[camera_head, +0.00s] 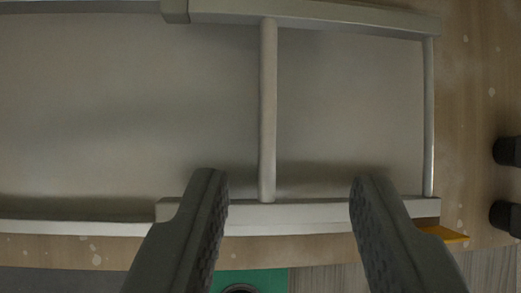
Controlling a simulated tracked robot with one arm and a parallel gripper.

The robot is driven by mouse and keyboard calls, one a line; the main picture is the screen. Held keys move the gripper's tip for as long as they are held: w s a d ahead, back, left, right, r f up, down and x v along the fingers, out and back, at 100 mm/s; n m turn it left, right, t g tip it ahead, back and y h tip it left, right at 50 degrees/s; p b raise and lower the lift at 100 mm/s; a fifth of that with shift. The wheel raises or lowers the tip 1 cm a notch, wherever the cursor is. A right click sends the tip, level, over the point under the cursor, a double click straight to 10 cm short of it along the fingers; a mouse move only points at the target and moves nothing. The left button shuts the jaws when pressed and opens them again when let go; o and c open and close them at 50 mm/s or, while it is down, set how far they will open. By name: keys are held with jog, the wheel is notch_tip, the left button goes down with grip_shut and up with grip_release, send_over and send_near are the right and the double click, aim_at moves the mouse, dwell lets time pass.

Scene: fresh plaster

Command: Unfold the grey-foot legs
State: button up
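A pale grey leg frame (267,105) lies folded flat along the underside panel of a table-like piece. It has two long rails, the upper one (330,18) and the lower one (315,211), joined by a round crossbar and a thinner bar (428,115) at the right. I cannot tell the colour of its feet from this view. My gripper (289,182) is open and empty. Its two dark fingers straddle the lower end of the crossbar in the picture, with tips over or near the lower rail. I cannot tell their height above it, and no contact shows.
A speckled wooden surface (478,85) borders the frame on the right and below. Two dark rounded pieces (507,151) stand at the right edge. A yellow piece (446,234) pokes out at the lower right corner. A green patch (268,277) with a dark round part lies below.

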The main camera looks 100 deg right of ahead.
jog(key=g, duration=0.2)
send_near(267, 107)
jog(key=b+x, duration=0.1)
jog(key=x, duration=0.7)
jog(key=shift+w+f, duration=0.1)
jog(key=shift+f, duration=0.2)
